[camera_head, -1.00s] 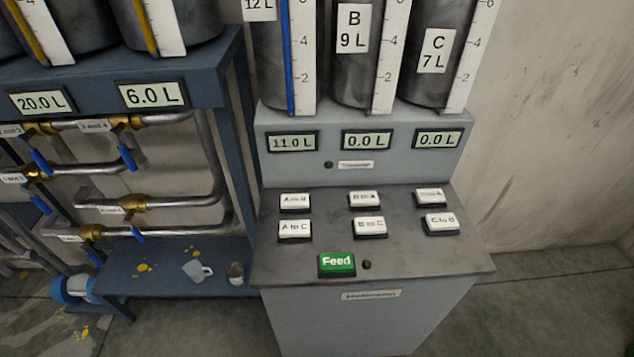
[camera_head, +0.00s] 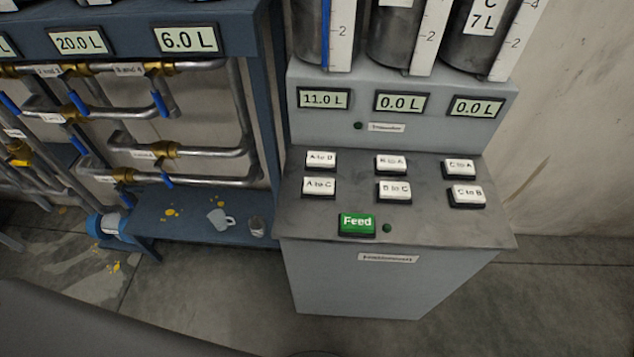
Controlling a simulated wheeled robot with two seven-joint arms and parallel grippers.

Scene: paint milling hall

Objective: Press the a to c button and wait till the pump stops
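The white A to C button (camera_head: 318,186) is at the left of the lower row on the grey sloping console (camera_head: 450,226). Above it is the A to B button (camera_head: 320,160); to its right is the B to C button (camera_head: 394,190). The displays above read 11.0 L (camera_head: 323,99), 0.0 L (camera_head: 402,103) and 0.0 L (camera_head: 478,106). A small dark green lamp (camera_head: 358,126) sits beside a blurred label and looks unlit. Neither gripper is in view. A dark curved shape at the lower left may be part of my arm.
To the left, a blue rack (camera_head: 190,230) carries pipes with blue-handled valves, a white mug (camera_head: 220,219) and a small cup (camera_head: 257,227). Bare floor lies at the right.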

